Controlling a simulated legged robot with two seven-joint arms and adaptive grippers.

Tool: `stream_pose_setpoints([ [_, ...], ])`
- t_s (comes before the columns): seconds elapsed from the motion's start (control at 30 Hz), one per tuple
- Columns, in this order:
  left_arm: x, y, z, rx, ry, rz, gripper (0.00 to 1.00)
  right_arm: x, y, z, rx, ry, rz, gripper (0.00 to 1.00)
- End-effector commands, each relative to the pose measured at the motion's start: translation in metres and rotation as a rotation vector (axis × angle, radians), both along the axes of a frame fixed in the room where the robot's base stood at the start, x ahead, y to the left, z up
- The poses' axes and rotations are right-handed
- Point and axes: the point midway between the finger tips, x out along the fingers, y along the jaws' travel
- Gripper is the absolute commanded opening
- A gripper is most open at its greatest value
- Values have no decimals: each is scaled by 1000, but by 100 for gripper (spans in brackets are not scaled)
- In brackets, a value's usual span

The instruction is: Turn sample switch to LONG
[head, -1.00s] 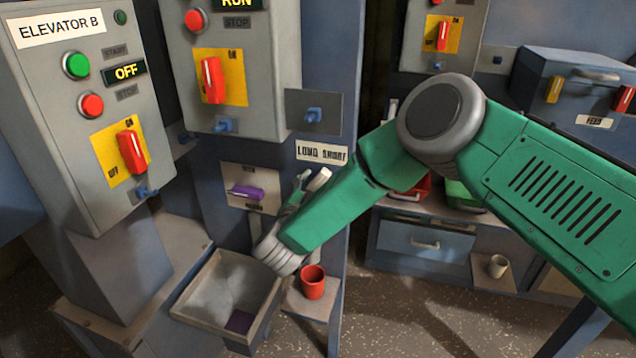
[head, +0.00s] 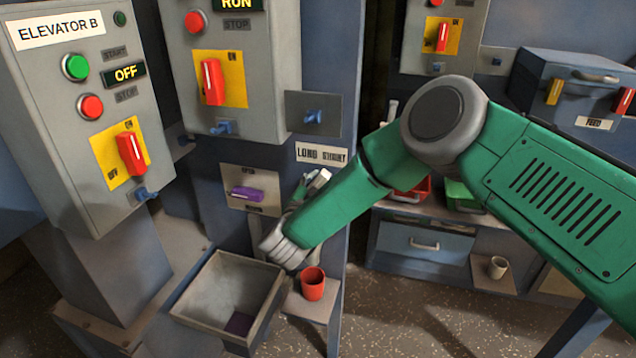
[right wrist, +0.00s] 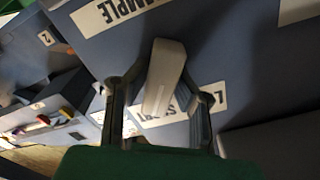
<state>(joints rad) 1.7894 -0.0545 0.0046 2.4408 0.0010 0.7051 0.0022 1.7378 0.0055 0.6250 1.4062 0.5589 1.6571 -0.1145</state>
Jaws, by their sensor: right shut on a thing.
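The sample switch has a pale, off-white handle (right wrist: 165,78), which stands out from a blue-grey panel in the right wrist view. A partly covered label reading "...MPLE" (right wrist: 110,10) is beside it. My right gripper (right wrist: 160,103) has one finger on each side of the handle and is shut on it. In the head view the pale handle (head: 318,180) shows just below the "LONG SHORT" label (head: 321,153), with my right gripper (head: 308,187) at it, partly hidden by my green arm. I cannot tell which position the handle points to. My left gripper is out of view.
A grey open bin (head: 190,307) and a red cup (head: 313,284) on a small shelf are just below my right wrist. A purple switch (head: 247,193) is left of it. The Elevator B box (head: 58,140) with a red lever stands at the left.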

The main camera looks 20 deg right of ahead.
Motion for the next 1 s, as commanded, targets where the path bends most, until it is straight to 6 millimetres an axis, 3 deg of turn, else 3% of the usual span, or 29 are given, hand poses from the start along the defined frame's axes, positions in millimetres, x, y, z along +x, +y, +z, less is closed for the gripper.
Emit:
stream_pose_setpoints([
  [0.27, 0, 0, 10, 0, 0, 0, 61, -4, 5, -6, -122, 101, 10, 0],
  [1.0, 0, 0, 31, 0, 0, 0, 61, -4, 8, -9, -690, 490, 15, 0],
])
